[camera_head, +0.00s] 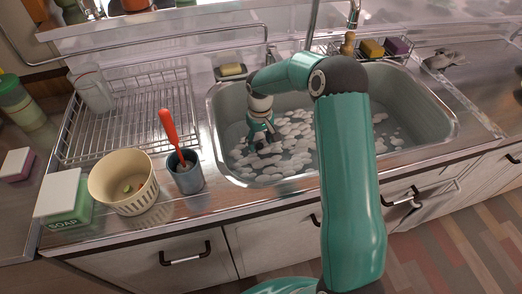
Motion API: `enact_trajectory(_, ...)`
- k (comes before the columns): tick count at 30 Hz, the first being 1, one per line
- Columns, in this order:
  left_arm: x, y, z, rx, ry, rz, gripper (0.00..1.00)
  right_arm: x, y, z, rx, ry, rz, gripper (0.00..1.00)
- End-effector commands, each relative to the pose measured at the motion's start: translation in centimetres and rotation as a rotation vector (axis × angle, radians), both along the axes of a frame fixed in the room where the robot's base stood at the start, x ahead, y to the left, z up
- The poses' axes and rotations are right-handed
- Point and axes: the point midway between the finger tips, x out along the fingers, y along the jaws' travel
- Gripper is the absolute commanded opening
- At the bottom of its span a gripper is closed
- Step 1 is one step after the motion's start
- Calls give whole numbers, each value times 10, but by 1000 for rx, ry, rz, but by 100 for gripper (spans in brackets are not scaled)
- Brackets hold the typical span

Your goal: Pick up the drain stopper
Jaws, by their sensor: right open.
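My right gripper (263,146) points down into the left half of the metal sink (222,112), low over the soapy water. It is open; its tips are at or close to the foam, and I cannot tell whether they touch anything. White foam (290,150) floats over much of the water around it. I cannot make out the drain stopper; foam, water or my arm may hide it. My left gripper is not in view.
A wire dish rack (130,112) with a clear jar (92,90) stands left of the sink. A cream pot (124,184), a grey cup (187,176) with a red-handled brush and a soap box (66,200) line the front left. Sponges (371,48) and the faucet are behind the sink.

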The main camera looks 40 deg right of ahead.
Motion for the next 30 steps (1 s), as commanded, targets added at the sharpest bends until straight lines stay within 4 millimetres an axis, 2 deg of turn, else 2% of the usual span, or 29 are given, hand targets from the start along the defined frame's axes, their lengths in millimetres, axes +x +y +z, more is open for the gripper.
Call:
enact_trajectory(4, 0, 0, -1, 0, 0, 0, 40, 0, 0, -16, 1, 1, 0, 55)
enact_trajectory(12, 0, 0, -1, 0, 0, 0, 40, 1, 0, -18, 0, -2, 0, 54)
enact_trajectory(22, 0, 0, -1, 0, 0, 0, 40, 1, 0, -17, 0, -2, 1, 0)
enact_trajectory(30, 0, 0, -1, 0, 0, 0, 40, 1, 0, -17, 0, -2, 0, 0)
